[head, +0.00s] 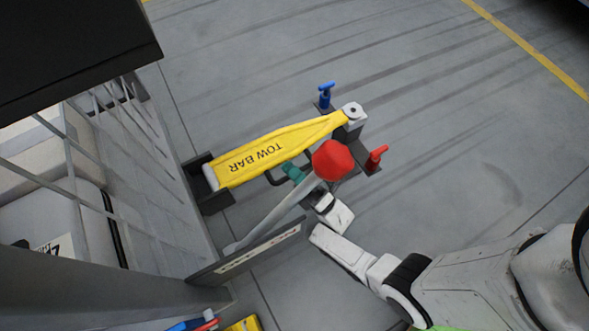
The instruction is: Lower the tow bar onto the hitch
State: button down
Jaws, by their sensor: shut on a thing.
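The yellow tow bar (268,152) runs from a dark bracket (207,192) at its left end to a pale ring end (352,110) at its right. The ring end shows over the grey hitch block (350,132); I cannot tell whether it touches or hangs above it. A dark side handle with a teal grip (292,172) sits on the bar's near side. My gripper (306,188) is at this handle and shut on it.
A blue T-handle (325,94) and a red handle (377,156) stand on either side of the hitch. A mesh cage (150,150) with pale bins fills the left. Grey floor is open at the upper and right side, with a yellow line (530,48).

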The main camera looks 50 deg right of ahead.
jog(key=shift+r, duration=0.1)
jog(key=c, duration=1.4)
grip_release()
jog(key=shift+s+f, duration=0.3)
jog(key=shift+f, duration=0.2)
jog(key=s+d+f, duration=0.1)
jog(key=s+d, duration=0.2)
jog(key=s, duration=1)
jog(key=shift+d+f+p, duration=0.15)
jog(key=shift+d+p, duration=0.15)
